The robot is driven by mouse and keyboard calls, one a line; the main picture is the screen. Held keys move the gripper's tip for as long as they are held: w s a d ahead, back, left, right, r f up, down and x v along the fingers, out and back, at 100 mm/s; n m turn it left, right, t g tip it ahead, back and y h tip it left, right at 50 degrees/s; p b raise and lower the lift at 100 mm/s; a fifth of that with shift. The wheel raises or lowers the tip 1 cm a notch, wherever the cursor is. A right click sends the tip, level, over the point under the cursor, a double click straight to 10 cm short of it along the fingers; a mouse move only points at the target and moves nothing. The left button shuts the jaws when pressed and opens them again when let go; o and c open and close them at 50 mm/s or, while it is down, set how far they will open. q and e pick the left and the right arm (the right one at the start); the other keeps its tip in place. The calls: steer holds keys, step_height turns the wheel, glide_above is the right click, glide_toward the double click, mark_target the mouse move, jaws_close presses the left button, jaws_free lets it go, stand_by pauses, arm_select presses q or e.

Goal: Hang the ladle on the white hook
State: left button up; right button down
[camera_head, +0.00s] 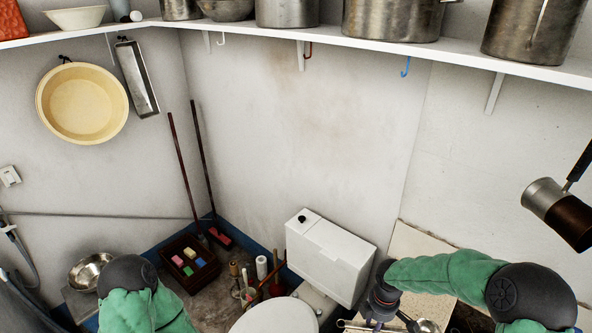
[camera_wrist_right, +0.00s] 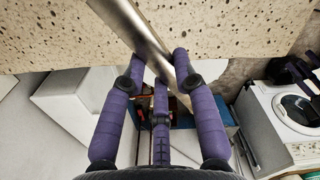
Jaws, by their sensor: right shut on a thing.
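The white hook (camera_head: 221,40) hangs under the shelf, left of a dark red hook (camera_head: 308,51) and a blue hook (camera_head: 405,67). My right gripper (camera_head: 375,311) is low over the stone ledge, far below the hooks. In the right wrist view its purple fingers (camera_wrist_right: 160,66) are shut on a long metal strip (camera_wrist_right: 145,32), which looks like the ladle's handle. The ladle's bowl cannot be made out for certain; metal utensils (camera_head: 428,326) show at the lower edge of the head view. My left gripper is out of view below my left arm.
The shelf (camera_head: 460,52) carries large metal pots. A white cistern (camera_head: 331,258) stands below the hooks, and the wall between is clear. A dark-handled pot (camera_head: 545,192) hangs at right. Brooms (camera_head: 181,165) and a brush crate (camera_head: 187,262) fill the corner.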

mark_target(367, 329)
steer(key=m, duration=0.2)
steer(key=a+f+m+b, duration=0.1)
steer(key=m, duration=0.2)
steer(key=s+a+m+b, duration=0.1)
steer(key=m, duration=0.1)
steer(key=shift+a+f, duration=0.2)
steer(key=shift+a, duration=0.05)
steer(key=m+b, duration=0.1)
steer(key=m, duration=0.2)
steer(key=a+m, duration=0.1)
steer(key=m, duration=0.1)
steer(key=s+a+f+m+b, duration=0.1)
steer(key=m, duration=0.2)
steer(key=shift+a+m+b, duration=0.2)
steer(key=shift+m+b, duration=0.1)
steer(key=shift+b, duration=0.05)
